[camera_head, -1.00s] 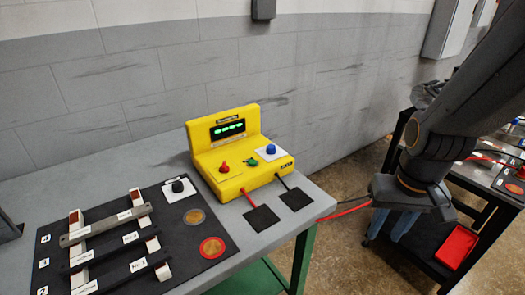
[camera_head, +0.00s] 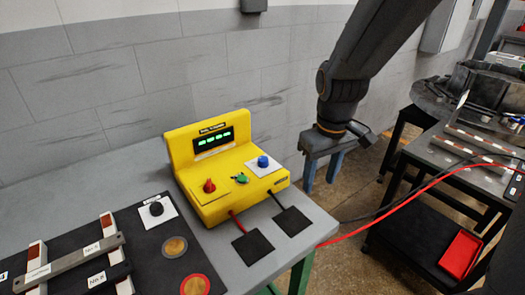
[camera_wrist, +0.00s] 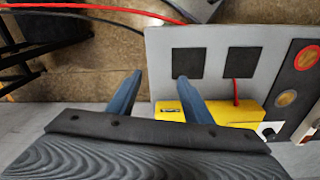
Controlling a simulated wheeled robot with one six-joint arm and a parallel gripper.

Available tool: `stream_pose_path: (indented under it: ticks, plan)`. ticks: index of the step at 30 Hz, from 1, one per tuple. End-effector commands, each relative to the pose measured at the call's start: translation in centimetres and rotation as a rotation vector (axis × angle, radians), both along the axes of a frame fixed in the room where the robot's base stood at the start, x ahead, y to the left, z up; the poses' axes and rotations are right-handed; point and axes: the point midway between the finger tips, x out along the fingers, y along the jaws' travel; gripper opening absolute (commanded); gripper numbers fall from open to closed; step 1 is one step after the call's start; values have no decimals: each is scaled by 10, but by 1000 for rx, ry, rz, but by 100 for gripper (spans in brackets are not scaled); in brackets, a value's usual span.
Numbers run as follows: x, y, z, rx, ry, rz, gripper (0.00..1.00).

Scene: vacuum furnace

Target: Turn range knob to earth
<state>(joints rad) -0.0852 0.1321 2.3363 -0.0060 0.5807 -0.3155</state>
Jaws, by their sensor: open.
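The yellow tester (camera_head: 213,177) stands on the grey bench with a lit green display (camera_head: 215,139). Its sloped front carries a red knob (camera_head: 209,186), a green knob (camera_head: 241,178) and a blue knob (camera_head: 263,162) on a white plate. Which one is the range knob I cannot tell. My gripper (camera_head: 322,172) is right of the tester, past the bench edge, with fingers pointing down, open and empty. In the wrist view the tester (camera_wrist: 238,109) is partly hidden behind my gripper (camera_wrist: 155,92), and its knobs are not visible.
A black mat (camera_head: 75,235) with bars and a black knob (camera_head: 156,209) on a white plate lies left of the tester. Two black pads (camera_head: 252,247) lie in front. Red and black cables run right to a cart with a red tray (camera_head: 461,254).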

Motion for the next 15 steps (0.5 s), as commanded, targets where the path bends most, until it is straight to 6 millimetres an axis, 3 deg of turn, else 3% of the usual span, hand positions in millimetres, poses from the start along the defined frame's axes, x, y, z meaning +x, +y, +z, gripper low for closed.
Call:
stream_pose_path:
  ticks: [1, 6, 10, 15]
  plan:
    - [29, 19, 4, -11, 3, 137, 46]
    - [97, 77, 22, -50, 21, 581, 46]
    - [129, 112, 34, -70, 32, 829, 46]
    - [145, 133, 40, -82, 40, 981, 46]
